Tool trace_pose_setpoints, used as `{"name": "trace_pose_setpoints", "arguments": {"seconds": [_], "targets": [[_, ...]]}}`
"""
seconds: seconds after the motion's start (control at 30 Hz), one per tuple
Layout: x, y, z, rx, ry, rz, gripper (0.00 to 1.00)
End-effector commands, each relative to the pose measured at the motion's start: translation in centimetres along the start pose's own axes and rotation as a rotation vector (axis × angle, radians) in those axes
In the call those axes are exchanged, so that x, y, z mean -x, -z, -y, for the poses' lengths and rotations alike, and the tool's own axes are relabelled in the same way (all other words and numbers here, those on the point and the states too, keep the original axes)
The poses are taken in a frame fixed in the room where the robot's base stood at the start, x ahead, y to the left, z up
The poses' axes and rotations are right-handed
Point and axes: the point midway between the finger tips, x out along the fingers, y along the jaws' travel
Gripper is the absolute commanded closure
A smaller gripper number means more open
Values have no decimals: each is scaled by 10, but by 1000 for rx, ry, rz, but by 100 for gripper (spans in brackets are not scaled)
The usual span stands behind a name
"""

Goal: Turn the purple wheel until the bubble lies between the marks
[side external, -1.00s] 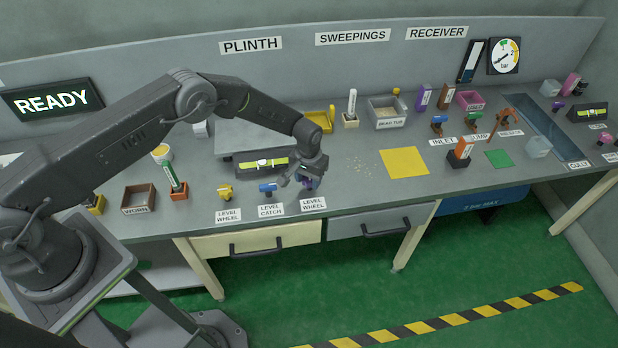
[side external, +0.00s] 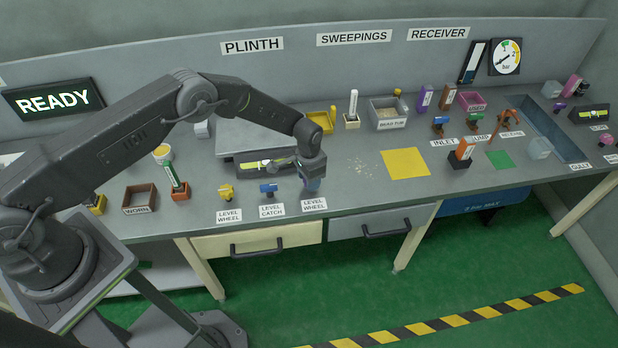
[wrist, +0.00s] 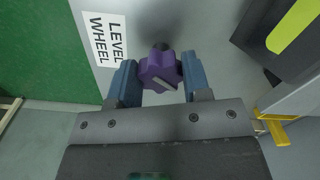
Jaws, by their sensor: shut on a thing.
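The purple wheel (wrist: 154,67) is a lobed knob with a pale line on its face. It sits between the two blue fingers of my gripper (wrist: 159,74) in the wrist view, and the gripper is shut on it. In the side view my gripper (side external: 311,184) points down at the bench front, behind a LEVEL WHEEL label (side external: 314,205), and mostly hides the wheel. The level (side external: 250,167) is a dark block with a yellow-green vial, just left of my gripper. The bubble's place against the marks is too small to tell.
A yellow wheel (side external: 226,191) and a blue catch (side external: 268,188) stand left of my gripper. The grey plinth (side external: 245,140) lies behind the level. Loose grains and a yellow square (side external: 405,164) lie to the right. A sign reads READY (side external: 53,101).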

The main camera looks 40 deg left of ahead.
Motion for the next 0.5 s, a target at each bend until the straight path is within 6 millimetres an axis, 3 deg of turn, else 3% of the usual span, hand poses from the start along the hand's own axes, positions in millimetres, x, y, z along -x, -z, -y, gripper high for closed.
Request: {"name": "trace_pose_setpoints", "arguments": {"seconds": [0.37,0.4,0.5], "targets": [[0,0,0,-3,0,1,79],[0,0,0,-3,0,1,52],[0,0,0,-2,0,0,42]]}}
